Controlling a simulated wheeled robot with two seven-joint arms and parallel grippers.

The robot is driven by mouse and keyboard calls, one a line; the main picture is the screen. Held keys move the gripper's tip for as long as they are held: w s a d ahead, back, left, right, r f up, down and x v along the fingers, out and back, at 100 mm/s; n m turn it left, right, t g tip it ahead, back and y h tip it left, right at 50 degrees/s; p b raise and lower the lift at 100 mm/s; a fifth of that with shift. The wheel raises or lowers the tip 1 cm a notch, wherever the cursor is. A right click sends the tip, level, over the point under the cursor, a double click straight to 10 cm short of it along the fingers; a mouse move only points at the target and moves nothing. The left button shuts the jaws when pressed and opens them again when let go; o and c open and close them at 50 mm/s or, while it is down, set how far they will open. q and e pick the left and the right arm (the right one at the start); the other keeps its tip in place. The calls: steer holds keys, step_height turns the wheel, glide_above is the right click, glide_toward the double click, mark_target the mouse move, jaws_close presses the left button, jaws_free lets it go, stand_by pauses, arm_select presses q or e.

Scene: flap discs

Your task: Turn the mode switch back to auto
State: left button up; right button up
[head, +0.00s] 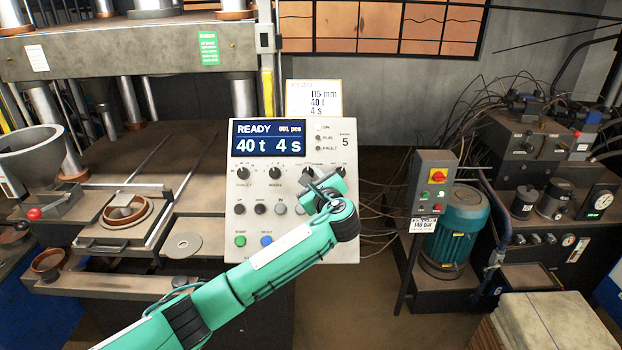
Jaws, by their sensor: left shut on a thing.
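The grey control panel (349,232) stands upright in the middle, with a row of black rotary knobs under its blue display (269,139). The display reads READY, 40 t and 4 s. My green left arm reaches up from below, and my left gripper (318,184) is at the right part of the knob row. It is shut on a knob there, seemingly the mode switch; the gripper hides most of it, and its pointer position cannot be read. My right gripper is out of view.
A press with a grey funnel (30,150) and a ring mould (124,211) stands left of the panel. A flat disc (183,245) lies beside it. A button box (432,183) on a post, a teal motor (455,229) and hoses stand to the right.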

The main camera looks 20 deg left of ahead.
arm_select(q)
steer(key=o, duration=1)
steer(key=shift+c, duration=0.2)
steer(key=shift+s+d+f+b, duration=0.1)
steer(key=shift+s+d+b, duration=0.25)
steer(key=shift+s, duration=0.1)
steer(key=b+v, duration=0.4)
steer(key=v, duration=0.8)
steer(key=shift+s+d, duration=0.2)
steer(key=shift+s, duration=0.1)
